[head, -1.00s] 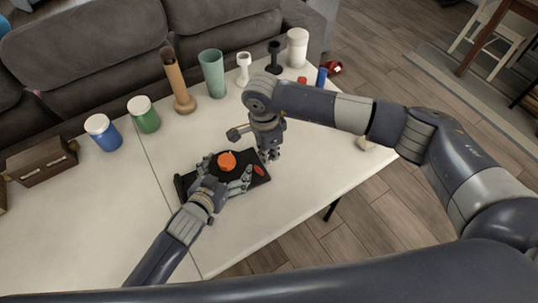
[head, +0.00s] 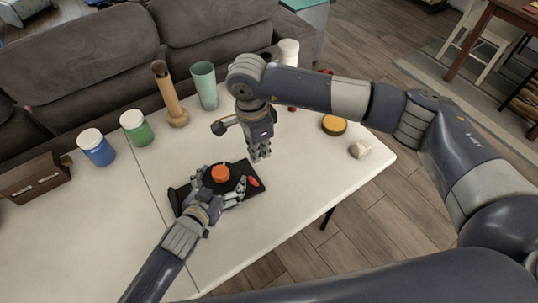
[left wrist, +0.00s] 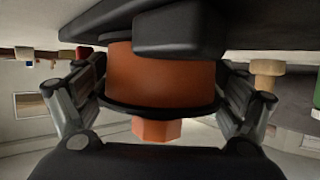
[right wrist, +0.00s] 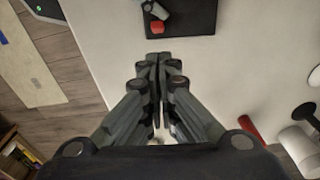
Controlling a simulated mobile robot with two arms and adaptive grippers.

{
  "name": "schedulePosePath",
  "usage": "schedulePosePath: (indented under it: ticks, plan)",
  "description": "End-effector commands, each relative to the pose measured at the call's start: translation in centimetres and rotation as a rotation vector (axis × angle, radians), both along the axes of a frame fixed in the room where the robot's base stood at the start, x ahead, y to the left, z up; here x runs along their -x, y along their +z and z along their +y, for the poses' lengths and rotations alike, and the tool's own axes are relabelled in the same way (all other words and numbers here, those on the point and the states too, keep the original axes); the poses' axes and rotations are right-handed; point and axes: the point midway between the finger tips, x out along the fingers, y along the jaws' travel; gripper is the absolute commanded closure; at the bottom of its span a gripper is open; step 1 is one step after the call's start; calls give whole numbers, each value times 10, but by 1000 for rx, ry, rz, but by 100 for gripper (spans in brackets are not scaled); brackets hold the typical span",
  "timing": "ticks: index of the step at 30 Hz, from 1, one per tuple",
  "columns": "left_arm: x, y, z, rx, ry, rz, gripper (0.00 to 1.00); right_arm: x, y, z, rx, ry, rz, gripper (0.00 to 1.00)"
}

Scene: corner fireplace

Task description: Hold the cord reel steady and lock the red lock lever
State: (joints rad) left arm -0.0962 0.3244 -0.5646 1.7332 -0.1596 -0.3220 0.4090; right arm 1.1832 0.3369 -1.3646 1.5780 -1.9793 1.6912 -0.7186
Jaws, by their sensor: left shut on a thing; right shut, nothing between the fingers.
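The cord reel (head: 221,173) has an orange drum on a black base (head: 184,195) lying on the white table. My left gripper (head: 222,188) is shut on the reel from the near side, its fingers on either side. In the left wrist view the orange drum (left wrist: 160,75) sits between its fingers. The red lock lever (head: 253,182) is at the right of the base; it also shows in the right wrist view (right wrist: 157,27). My right gripper (head: 259,155) is shut and empty, pointing down just beyond the lever, apart from it. I cannot tell whether the lever is locked.
A blue jar (head: 96,148), a green jar (head: 135,127), a tan wooden vase (head: 170,95) and a teal cup (head: 204,86) line the back. A wooden chest (head: 35,180) is at left. A yellow-topped disc (head: 334,124) and a pale lump (head: 360,150) are at right. The front right is clear.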

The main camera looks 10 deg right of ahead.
Motion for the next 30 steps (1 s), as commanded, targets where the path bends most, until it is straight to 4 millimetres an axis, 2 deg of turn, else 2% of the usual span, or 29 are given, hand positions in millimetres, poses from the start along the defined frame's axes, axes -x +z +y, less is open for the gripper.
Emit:
schedulePosePath:
  ticks: [3,7,20,21,22,30]
  plan:
    - [0,-1,1,0,1,2,52,4,14,12,0,2,-1,100]
    - [0,-1,1,0,1,2,52,6,21,18,0,1,0,100]
    - [0,-1,0,0,0,2,52,7,24,20,1,-1,1,100]
    - [0,-1,0,0,0,2,7,7,24,20,1,0,1,100]
    - [0,-1,0,0,0,2,1,7,24,20,1,0,1,100]
    - [0,0,0,0,0,1,0,7,23,20,1,-1,1,100]
